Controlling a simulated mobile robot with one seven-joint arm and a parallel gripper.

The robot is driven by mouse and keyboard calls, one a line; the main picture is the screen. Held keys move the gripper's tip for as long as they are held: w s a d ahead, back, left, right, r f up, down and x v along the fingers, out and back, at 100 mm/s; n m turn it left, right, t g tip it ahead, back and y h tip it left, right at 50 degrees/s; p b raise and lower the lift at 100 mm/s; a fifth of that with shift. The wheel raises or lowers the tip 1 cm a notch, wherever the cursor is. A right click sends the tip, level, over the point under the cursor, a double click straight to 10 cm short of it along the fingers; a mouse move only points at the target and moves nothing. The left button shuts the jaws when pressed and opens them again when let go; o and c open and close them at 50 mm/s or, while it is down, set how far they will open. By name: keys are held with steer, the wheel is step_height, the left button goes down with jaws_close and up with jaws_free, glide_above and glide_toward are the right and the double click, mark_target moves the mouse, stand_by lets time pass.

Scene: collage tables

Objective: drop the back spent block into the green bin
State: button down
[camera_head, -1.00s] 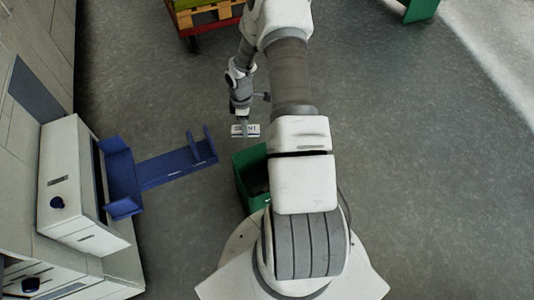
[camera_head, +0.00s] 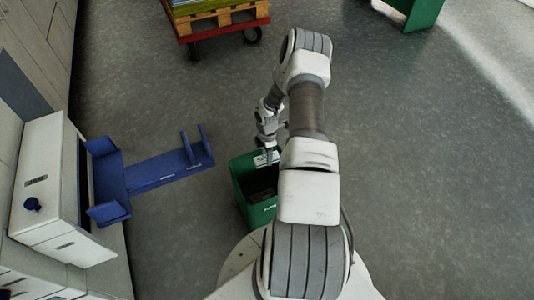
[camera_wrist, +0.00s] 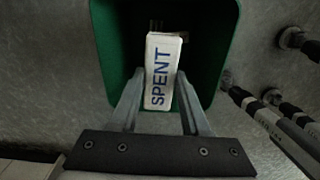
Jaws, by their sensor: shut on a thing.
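A white block marked SPENT in blue letters (camera_wrist: 161,72) is held between the fingers of my gripper (camera_wrist: 160,105) in the wrist view. My gripper is shut on it, and the block is over the mouth of the green bin (camera_wrist: 222,32). In the head view my gripper (camera_head: 268,152) is at the far part of the green bin (camera_head: 244,192), with the white block (camera_head: 264,159) at its tip. The bin stands on the floor beside my base. Its inside is dark, and something dark lies in it that I cannot make out.
A white cabinet (camera_head: 42,190) with a blue bracket and rail (camera_head: 160,172) sticking out stands at the left. A red cart (camera_head: 222,30) with a wooden pallet is at the back. Grey floor (camera_head: 430,150) is clear at the right.

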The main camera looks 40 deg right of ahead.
steer(key=shift+f, duration=0.75)
steer(key=shift+c, duration=1.5)
jaws_free()
step_height(320, 180, up, 18)
steer(key=p, duration=0.5)
steer(key=shift+f, duration=0.25)
